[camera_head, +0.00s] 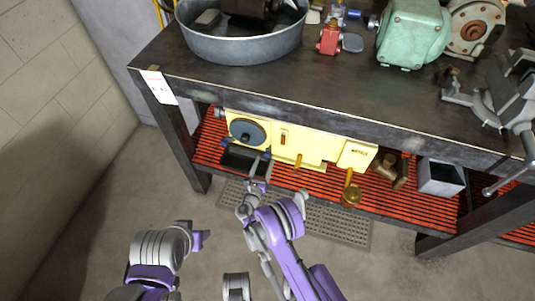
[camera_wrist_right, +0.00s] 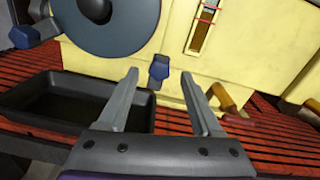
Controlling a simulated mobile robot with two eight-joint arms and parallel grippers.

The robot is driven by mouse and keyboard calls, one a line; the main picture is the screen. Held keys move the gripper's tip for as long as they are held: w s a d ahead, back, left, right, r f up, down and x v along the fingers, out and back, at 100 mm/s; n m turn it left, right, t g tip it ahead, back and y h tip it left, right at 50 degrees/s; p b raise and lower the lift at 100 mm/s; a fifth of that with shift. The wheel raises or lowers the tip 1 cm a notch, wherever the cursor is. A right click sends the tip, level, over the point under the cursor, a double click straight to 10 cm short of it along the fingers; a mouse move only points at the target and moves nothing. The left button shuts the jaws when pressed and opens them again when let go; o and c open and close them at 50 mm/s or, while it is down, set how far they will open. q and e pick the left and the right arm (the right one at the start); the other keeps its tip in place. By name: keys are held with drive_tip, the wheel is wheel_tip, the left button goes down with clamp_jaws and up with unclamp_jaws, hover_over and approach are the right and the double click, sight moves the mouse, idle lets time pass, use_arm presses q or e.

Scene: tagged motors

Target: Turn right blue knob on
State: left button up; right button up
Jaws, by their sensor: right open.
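A yellow machine (camera_head: 315,146) sits on the lower red slatted shelf and carries a large grey-blue dial (camera_wrist_right: 110,20). The right blue knob (camera_wrist_right: 158,70) is on its front, below and right of the dial. Another blue knob (camera_wrist_right: 24,37) is at the left. My right gripper (camera_wrist_right: 160,77) is open, and the right knob appears between its two fingertips in the wrist view; contact cannot be told. In the head view, the right gripper (camera_head: 259,172) is in front of the machine's lower left.
A black tray (camera_wrist_right: 60,105) lies below the machine's left side. Brass-coloured handles (camera_wrist_right: 222,97) stick out to the right. The workbench top (camera_head: 300,88) overhangs the shelf and holds a metal basin (camera_head: 240,48) and green motor (camera_head: 410,35).

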sight(266, 156)
drive_tip(key=x, duration=0.5)
drive_tip(key=shift+w, duration=0.1)
clamp_jaws()
